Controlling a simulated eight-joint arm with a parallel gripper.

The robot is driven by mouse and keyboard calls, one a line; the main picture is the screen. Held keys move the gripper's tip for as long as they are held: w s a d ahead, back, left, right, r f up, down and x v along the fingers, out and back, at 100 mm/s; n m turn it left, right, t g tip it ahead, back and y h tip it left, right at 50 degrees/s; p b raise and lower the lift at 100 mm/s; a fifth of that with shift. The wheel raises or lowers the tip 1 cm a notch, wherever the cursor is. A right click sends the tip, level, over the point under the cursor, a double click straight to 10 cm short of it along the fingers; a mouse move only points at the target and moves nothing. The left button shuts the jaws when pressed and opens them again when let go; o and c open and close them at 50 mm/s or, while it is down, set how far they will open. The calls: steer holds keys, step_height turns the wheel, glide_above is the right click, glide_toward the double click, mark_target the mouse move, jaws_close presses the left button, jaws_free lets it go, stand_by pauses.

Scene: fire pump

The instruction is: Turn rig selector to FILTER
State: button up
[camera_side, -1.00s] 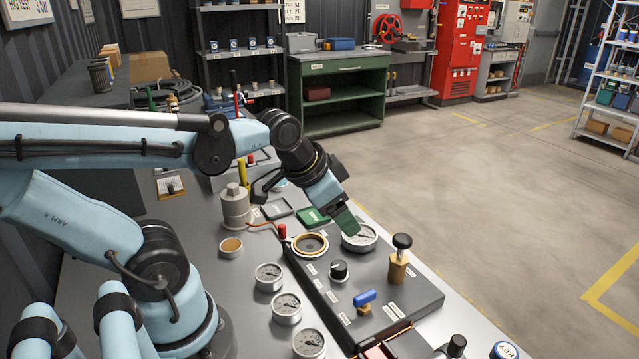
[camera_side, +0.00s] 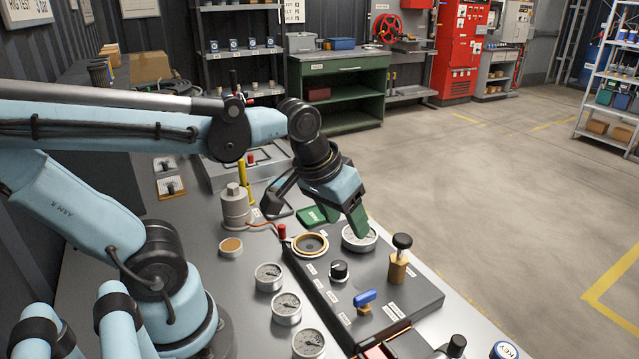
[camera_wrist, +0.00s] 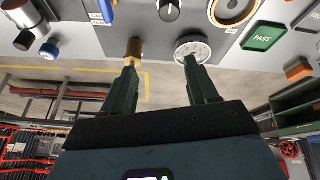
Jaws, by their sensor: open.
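The rig selector looks to be the black round knob (camera_side: 339,270) with a white pointer mark on the dark grey panel (camera_side: 420,300). Small white labels lie around it, too small to read. It also shows at the top of the wrist view (camera_wrist: 170,9). My gripper (camera_side: 358,228) is above the panel's far end, beyond the knob, by the white-faced gauge (camera_side: 358,238). In the wrist view my gripper (camera_wrist: 159,66) has its two green fingers spread apart with nothing between them. The fingers point toward the brass fitting and the gauge.
A brass fitting with a black knob (camera_side: 400,257) stands right of the selector. A blue-handled valve (camera_side: 365,299) is in front of it, and a brass-rimmed ring (camera_side: 310,243) behind it. Several gauges (camera_side: 286,308) stand left of the panel. A green PASS tile (camera_wrist: 263,37) lies beyond.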

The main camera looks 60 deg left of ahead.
mark_target(339, 266)
steer(key=shift+a+f+n+g, duration=0.15)
steer(key=shift+f+n+g, duration=0.75)
steer(key=shift+f, duration=0.8)
steer(key=shift+a+f+n+g, duration=0.15)
steer(key=shift+f+n+g, duration=0.55)
steer(key=shift+f+n, duration=0.7)
steer(key=shift+a+f+n+g, duration=0.15)
steer(key=shift+f+n+g, duration=0.6)
steer(key=shift+f, duration=1.25)
steer(key=shift+c, duration=0.4)
steer(key=c, duration=1)
